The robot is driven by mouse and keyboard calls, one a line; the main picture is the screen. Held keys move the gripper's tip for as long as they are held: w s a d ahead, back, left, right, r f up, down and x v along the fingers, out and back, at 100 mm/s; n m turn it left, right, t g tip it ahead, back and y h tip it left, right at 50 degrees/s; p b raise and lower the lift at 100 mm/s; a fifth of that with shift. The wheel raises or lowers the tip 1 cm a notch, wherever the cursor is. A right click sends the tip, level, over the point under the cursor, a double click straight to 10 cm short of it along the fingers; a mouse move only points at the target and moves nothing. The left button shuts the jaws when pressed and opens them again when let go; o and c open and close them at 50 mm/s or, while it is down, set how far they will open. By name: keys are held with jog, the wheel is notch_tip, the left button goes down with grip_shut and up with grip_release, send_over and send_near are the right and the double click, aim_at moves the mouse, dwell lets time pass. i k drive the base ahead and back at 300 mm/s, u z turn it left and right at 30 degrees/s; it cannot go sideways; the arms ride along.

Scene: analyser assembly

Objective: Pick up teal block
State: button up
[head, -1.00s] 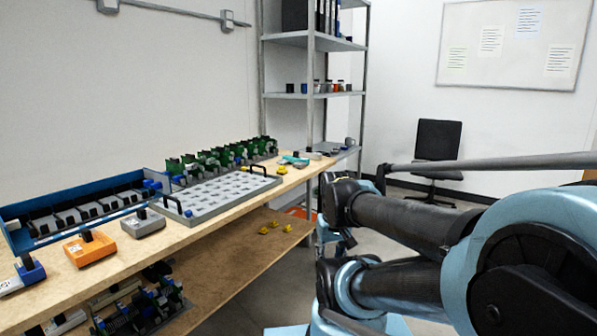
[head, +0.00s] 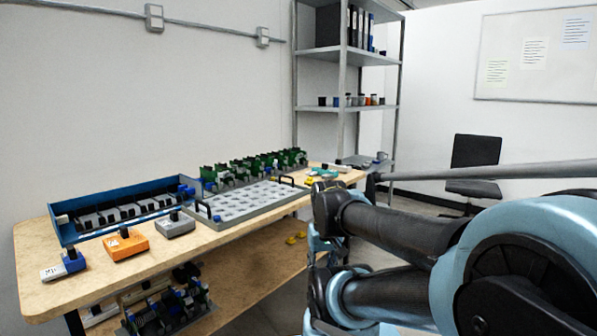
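A small teal piece (head: 322,173), which looks like the teal block, lies at the far right end of the wooden workbench (head: 60,290). It is small and far off, so its exact shape cannot be told. My arm fills the right side of the head view, with its folded links in front of the bench's far right end. My gripper is not in view.
A grey tray with pockets (head: 245,205) sits mid-bench, with green boards (head: 250,168) behind it. A blue bin (head: 120,208), an orange box (head: 126,244) and a grey box (head: 176,228) are at left. A shelf unit (head: 345,108) and chair (head: 475,165) stand beyond.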

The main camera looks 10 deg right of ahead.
aim_at(326, 174)
jog(key=z, duration=0.05)
jog(key=i, duration=1.4)
jog(key=z, duration=0.4)
